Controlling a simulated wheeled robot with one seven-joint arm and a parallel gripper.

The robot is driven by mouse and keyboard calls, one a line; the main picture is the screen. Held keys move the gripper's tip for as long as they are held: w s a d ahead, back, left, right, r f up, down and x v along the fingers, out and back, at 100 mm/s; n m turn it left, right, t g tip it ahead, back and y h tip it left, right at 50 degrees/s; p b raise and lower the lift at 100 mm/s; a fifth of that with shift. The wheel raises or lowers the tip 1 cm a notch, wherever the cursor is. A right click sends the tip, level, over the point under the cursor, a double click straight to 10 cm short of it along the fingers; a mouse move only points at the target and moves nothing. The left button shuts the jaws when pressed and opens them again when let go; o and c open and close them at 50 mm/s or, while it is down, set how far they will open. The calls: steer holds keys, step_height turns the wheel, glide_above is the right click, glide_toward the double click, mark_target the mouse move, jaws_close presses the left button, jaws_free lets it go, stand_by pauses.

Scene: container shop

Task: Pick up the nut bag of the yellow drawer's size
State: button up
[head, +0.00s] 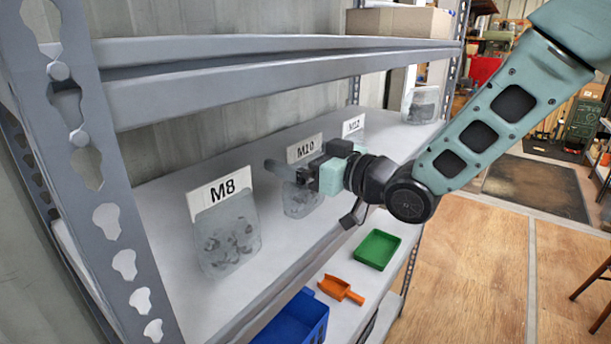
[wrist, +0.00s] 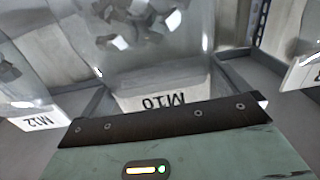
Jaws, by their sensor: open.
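Clear bags of dark nuts with white labels stand on the grey shelf. The M8 bag (head: 228,236) is nearest in the head view. The M10 bag (head: 302,202) is behind it, and the M12 label (head: 353,125) is farther back, its bag mostly hidden. My gripper (head: 284,172) is open at the M10 bag, its fingers across the upper part below the label. In the wrist view the M10 bag (wrist: 150,45) is straight ahead, upside down, between the M12 label (wrist: 32,118) and the M8 label (wrist: 303,72). I cannot tell whether the fingers touch it. No yellow drawer is in view.
Another bag (head: 422,106) stands at the shelf's far end. A metal upper shelf (head: 280,75) runs above the bags, with a cardboard box (head: 400,22) on it. Below are a blue bin (head: 296,322), an orange scoop (head: 340,290) and a green tray (head: 377,250). Open wooden floor lies right.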

steer(key=shift+w+a, duration=0.3)
steer(key=shift+a, duration=0.05)
steer(key=c, duration=1.2)
steer(key=shift+r, duration=0.15)
